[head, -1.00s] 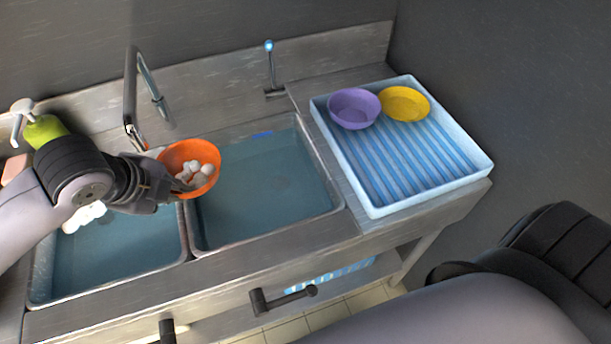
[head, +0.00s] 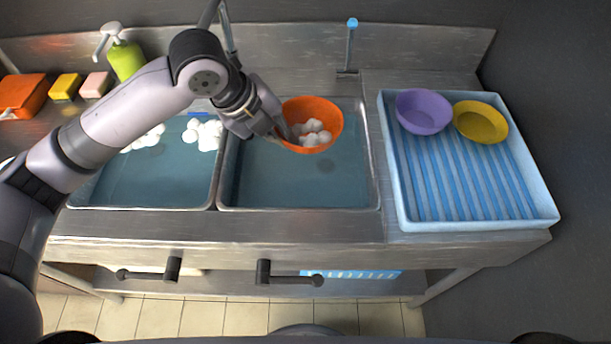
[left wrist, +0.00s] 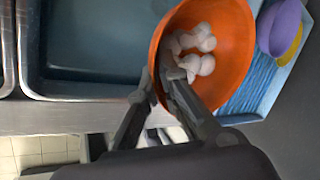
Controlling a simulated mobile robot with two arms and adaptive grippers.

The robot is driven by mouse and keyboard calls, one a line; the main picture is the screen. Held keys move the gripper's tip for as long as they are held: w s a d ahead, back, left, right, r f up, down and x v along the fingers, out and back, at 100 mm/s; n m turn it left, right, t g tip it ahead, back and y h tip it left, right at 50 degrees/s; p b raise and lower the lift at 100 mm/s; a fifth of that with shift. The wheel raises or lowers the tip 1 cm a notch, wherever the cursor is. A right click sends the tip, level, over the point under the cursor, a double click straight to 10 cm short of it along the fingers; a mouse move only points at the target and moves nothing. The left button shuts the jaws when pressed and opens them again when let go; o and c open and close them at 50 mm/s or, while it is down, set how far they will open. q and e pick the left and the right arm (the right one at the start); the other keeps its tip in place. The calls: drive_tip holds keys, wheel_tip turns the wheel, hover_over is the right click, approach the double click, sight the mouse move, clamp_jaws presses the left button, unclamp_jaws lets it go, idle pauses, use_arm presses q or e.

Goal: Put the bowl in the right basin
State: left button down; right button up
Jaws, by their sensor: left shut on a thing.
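The orange bowl (head: 327,113) has white foam-like clumps (head: 312,132) inside. My left gripper (head: 274,132) is shut on its left rim and holds it above the far part of the right basin (head: 300,182). In the left wrist view the bowl (left wrist: 237,40) is tilted in the picture. There the left gripper (left wrist: 160,88) has one finger inside the bowl and one outside, pinching the rim. The bowl's exact height over the water is hard to tell. My right gripper is not in view.
The left basin (head: 140,208) holds water and white foam. A drying tray (head: 470,226) at right carries a purple bowl (head: 423,110) and a yellow bowl (head: 480,121). The faucet (head: 226,35), small tap (head: 351,45) and green soap bottle (head: 125,60) stand behind.

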use_arm(q)
drive_tip(key=shift+d+f, duration=0.15)
drive_tip(key=shift+f, duration=0.25)
wheel_tip(320, 180, down, 19)
drive_tip(key=shift+w+f+p, duration=0.1)
drive_tip(key=shift+p, duration=0.6)
drive_tip(key=shift+f, duration=0.1)
drive_tip(key=c, duration=1.8)
unclamp_jaws()
drive_tip(key=v, duration=1.2)
drive_tip(key=shift+a+b, duration=0.25)
drive_tip(key=shift+b, duration=0.05)
